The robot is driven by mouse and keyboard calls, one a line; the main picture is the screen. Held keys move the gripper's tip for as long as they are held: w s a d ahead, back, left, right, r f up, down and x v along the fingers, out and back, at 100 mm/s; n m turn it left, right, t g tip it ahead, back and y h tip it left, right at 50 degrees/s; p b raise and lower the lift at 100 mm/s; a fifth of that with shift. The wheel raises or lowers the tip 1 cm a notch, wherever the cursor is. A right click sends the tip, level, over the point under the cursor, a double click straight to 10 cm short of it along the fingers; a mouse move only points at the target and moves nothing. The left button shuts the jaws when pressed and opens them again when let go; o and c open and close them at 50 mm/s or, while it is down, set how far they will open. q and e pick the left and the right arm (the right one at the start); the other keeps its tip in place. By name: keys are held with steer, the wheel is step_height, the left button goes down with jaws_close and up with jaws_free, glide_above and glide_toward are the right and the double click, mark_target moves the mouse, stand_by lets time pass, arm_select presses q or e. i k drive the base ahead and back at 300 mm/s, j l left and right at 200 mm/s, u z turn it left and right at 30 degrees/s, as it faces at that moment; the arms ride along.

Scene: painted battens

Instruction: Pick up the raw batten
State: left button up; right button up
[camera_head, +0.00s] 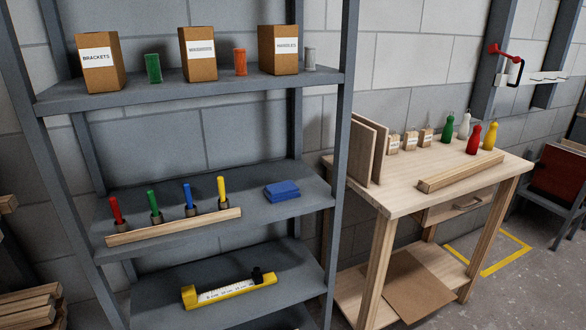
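A bare wood-coloured batten (461,172) lies on top of the wooden workbench at the right, near its front edge. Another bare wood-coloured strip (174,227) lies along the front of the middle shelf of the grey rack. Several more wood pieces (28,305) are stacked at the lower left, partly cut off by the picture edge. All look unpainted, and I cannot tell which one is the raw batten. Neither of my grippers is in view.
The workbench (408,200) also holds leaning panels (366,155), small boxes (411,141) and coloured bottles (474,139). Coloured-handled tools (155,207) stand behind the shelf strip, with a blue block (282,190) to the right. A rack post (345,110) stands left of the bench.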

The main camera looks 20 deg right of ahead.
mark_target(429, 184)
steer(key=z, duration=1.45)
